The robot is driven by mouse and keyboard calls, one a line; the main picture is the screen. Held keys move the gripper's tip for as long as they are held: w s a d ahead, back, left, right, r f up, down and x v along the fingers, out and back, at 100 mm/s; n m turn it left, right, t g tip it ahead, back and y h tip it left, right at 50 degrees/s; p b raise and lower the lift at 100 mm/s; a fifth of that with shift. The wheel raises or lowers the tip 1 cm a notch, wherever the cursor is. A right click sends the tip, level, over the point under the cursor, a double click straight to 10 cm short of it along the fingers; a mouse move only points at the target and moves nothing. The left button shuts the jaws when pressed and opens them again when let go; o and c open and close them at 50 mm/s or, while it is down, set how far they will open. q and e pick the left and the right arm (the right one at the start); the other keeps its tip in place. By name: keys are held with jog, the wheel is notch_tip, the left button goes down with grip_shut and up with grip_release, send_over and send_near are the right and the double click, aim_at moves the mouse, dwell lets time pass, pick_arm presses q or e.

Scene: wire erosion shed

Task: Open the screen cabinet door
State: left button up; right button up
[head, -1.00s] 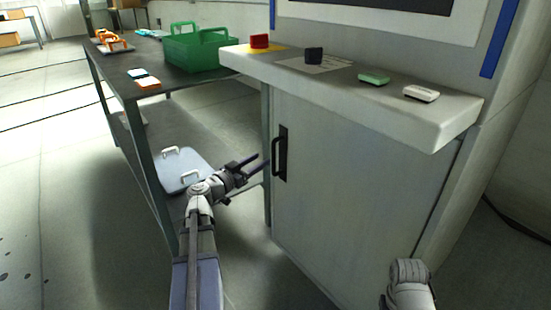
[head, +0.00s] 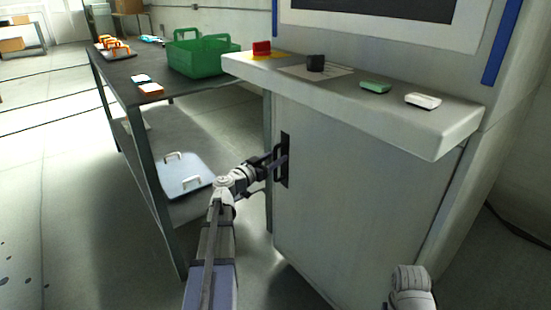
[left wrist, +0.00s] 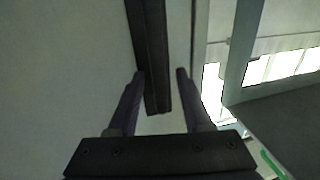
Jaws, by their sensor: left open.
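The screen cabinet door (head: 350,200) is a pale grey panel below the console ledge, and it looks closed. Its dark upright handle (head: 286,143) is at the door's left side. My left gripper (head: 275,166) is at the handle, with its jaws open. In the left wrist view the dark handle bar (left wrist: 152,50) runs down between the two spread fingers of the left gripper (left wrist: 159,76). Whether a finger touches the bar I cannot tell. Part of my right arm shows at the lower right of the head view; its gripper is out of view.
The console ledge (head: 440,133) juts out above the door and carries a red button (head: 262,48), a black knob (head: 315,63), a green piece and a white piece. A dark workbench (head: 140,70) with a green crate (head: 195,59) stands at left. A lidded panel (head: 186,180) lies on its lower shelf.

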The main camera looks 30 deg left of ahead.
pick_arm(q)
jog(key=shift+c, duration=0.4)
grip_shut()
dwell(0.9)
